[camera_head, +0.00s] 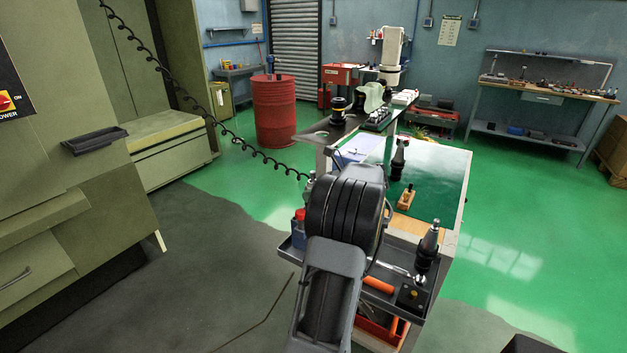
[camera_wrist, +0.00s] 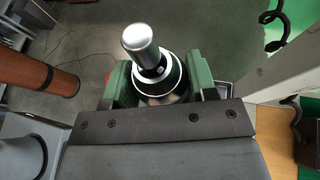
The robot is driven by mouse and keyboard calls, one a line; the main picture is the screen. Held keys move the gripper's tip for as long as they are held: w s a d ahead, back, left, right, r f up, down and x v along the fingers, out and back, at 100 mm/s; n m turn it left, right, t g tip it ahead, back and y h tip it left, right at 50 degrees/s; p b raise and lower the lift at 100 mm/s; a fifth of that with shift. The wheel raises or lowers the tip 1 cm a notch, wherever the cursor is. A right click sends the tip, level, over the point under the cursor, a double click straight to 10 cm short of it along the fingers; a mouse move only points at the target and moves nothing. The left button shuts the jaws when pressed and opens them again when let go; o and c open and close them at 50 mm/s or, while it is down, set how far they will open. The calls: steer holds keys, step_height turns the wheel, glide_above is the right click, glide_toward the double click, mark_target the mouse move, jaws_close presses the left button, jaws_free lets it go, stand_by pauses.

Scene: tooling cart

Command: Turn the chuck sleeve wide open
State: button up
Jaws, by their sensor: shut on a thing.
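In the wrist view, the green jaws of my gripper (camera_wrist: 160,75) stand on both sides of a chuck. My gripper is shut on its round sleeve (camera_wrist: 163,90), which shows a bright ring and a dark lower part. A silver cylinder (camera_wrist: 140,42) rises from the chuck's middle and leans a little to the left in the picture. The lower part of the chuck is hidden by the gripper body. In the head view, my arm covers the gripper and the chuck. No mark showing how far the sleeve is turned can be made out.
The cart has a green mat (camera_head: 440,180), a dark tool holder (camera_head: 398,160) and a small wooden block (camera_head: 406,198). Another tool holder (camera_head: 428,245) stands on the cart's front tray. A coiled cord (camera_head: 235,135) hangs down to the cart's left side. A red barrel (camera_head: 274,110) stands behind.

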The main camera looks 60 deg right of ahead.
steer(key=shift+n+y+p, duration=0.8)
steer(key=shift+y+p, duration=0.1)
steer(key=shift+y, duration=0.1)
steer(key=shift+g, duration=0.3)
steer(key=shift+f, duration=0.1)
steer(key=o, duration=0.9)
steer(key=shift+o, duration=0.2)
steer(key=v, duration=1.3)
steer(key=shift+s+d+r, duration=0.15)
steer(key=shift+s+r, duration=0.1)
steer(key=shift+s, duration=0.05)
steer(key=shift+w, duration=0.1)
